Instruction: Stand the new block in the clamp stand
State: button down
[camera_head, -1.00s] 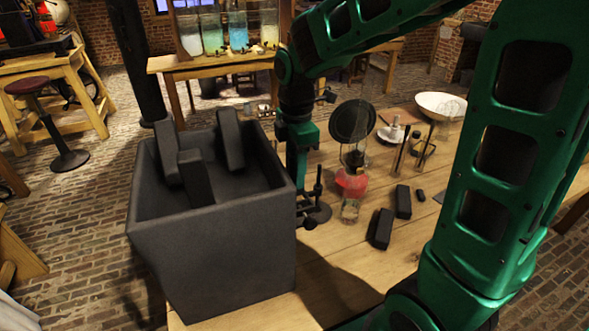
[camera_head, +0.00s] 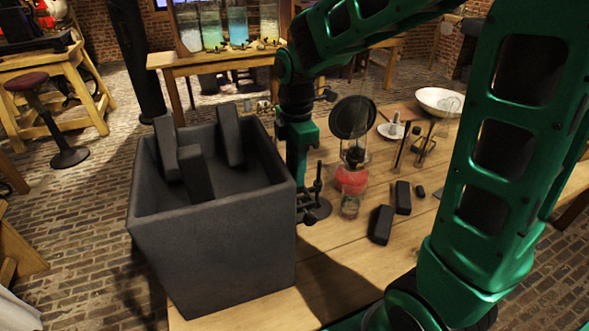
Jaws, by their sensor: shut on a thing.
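My gripper (camera_head: 297,172) points down just behind the right wall of a dark bin. Its fingertips are mostly hidden by the bin's rim. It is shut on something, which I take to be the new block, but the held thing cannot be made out. The clamp stand (camera_head: 316,208) is a small black stand with a rod and a dark base, on the table right beside my gripper. Whether the held thing touches the stand is hidden.
The tall dark bin (camera_head: 215,255) fills the front left of the table (camera_head: 330,265) and holds several dark blocks (camera_head: 195,172). Two dark blocks (camera_head: 381,225) lie right of the stand. A round black disc (camera_head: 353,117), a red lamp (camera_head: 351,180) and a white bowl (camera_head: 438,101) stand behind.

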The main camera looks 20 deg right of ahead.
jog(key=shift+f, duration=1.8)
jog(key=c, duration=1.4)
grip_release()
jog(key=shift+o, duration=0.2)
notch_tip(320, 180, up, 11)
jog(key=shift+w+f, duration=0.1)
jog(key=shift+f, duration=0.05)
jog(key=s+d+f+m, duration=0.2)
jog(key=s+d+m, duration=0.6)
jog(key=s+m, duration=0.3)
jog(key=s+d+f+m, duration=0.3)
jog(key=s+d+m, duration=0.6)
jog(key=s+m, duration=0.3)
jog(key=shift+s+d+m, duration=0.2)
jog(key=shift+s+m, duration=0.05)
jog(key=shift+m, duration=0.45)
